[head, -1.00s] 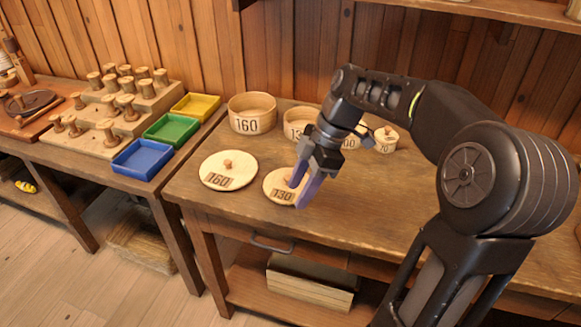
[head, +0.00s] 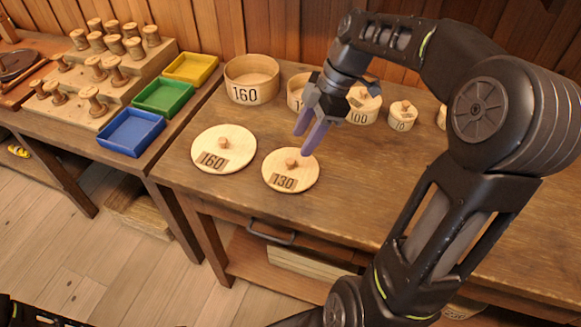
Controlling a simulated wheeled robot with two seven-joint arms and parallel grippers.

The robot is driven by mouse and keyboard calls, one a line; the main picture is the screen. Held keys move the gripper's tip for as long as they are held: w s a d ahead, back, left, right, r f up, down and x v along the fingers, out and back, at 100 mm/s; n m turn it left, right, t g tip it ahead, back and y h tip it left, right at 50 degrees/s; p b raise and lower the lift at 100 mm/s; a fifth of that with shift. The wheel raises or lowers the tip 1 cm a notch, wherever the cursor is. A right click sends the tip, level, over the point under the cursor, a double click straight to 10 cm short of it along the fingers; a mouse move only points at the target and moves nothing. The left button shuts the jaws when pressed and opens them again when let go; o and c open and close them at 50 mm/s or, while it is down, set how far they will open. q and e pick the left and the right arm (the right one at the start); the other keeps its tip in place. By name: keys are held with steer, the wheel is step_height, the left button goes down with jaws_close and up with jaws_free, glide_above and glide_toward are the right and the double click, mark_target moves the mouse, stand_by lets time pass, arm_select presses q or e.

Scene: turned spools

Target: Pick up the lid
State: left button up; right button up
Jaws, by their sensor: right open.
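Two round wooden lids lie flat on the workbench: the lid marked 160 (head: 238,155) at the left and the smaller lid marked 130 (head: 305,179) right of it. Each has a small wooden knob on top. My right gripper (head: 303,142) is open and empty, its purple fingers pointing down just behind the 130 lid's knob in the picture, apart from it. The open round box marked 160 (head: 252,88) stands at the back. A second box (head: 297,91) beside it is partly hidden by my gripper. My left gripper is out of view.
Lidded boxes marked 100 (head: 362,105) and 70 (head: 402,117) stand further right. On the left table are blue (head: 131,133), green (head: 165,97) and yellow (head: 191,68) trays and a stepped rack (head: 110,85) of spools. The bench front is clear.

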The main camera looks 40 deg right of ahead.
mark_target(291, 161)
steer(key=shift+a+f, duration=0.25)
steer(key=shift+f, duration=0.3)
steer(key=shift+p+x, duration=0.45)
steer(key=shift+x, duration=2.2)
steer(key=shift+r, duration=0.1)
jaws_close()
